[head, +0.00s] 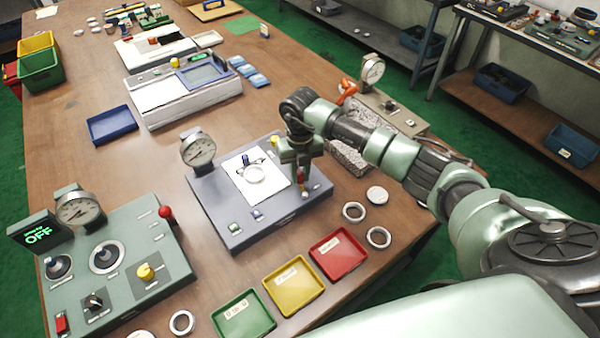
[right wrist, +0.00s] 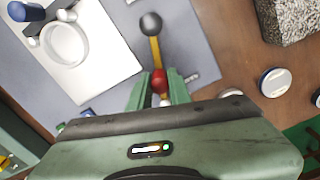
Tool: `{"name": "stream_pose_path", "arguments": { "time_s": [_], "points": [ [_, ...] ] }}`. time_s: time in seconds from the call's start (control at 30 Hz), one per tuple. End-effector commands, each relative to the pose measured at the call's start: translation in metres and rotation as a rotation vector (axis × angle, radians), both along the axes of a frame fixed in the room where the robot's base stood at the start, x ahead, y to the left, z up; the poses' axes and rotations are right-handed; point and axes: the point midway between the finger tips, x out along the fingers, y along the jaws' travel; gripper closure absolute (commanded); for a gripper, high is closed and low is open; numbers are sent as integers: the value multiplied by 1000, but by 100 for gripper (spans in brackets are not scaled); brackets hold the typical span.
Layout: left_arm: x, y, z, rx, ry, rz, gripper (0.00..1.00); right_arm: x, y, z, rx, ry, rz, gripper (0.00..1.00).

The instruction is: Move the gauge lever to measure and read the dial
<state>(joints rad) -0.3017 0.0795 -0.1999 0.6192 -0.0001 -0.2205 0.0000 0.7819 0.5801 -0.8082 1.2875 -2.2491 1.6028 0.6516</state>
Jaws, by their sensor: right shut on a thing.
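The gauge station is a blue-grey plate (head: 222,212) in the middle of the table. Its round dial gauge (head: 198,150) stands at the back left; the reading is too small to tell. A metal ring (head: 254,174) lies on the station's white pad beside a blue post (head: 245,160); the ring also shows in the right wrist view (right wrist: 66,45). My right gripper (head: 302,188) is over the plate's right side, shut on the gauge lever (right wrist: 155,50). The lever has a dark ball, a yellow rod and a red part between the fingers. My left gripper is not in view.
Green (head: 243,315), yellow (head: 293,287) and red (head: 338,254) trays line the front edge. Loose rings (head: 353,212) and a white disc (head: 377,194) lie to the right. A green panel (head: 120,262) with an OFF display stands left. A granite block (head: 350,157) is behind my gripper.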

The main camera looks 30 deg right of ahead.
Motion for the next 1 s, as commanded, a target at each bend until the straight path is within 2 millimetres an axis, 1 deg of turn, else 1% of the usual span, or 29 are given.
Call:
{"name": "stream_pose_path", "arguments": {
  "time_s": [0.73, 1.0],
  "points": [
    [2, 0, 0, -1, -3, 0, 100, 1, 0, 2, 1, -2, -2, 100],
    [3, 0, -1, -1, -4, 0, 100, 2, 3, 2, 0, -3, -59, 100]
  ]
}}
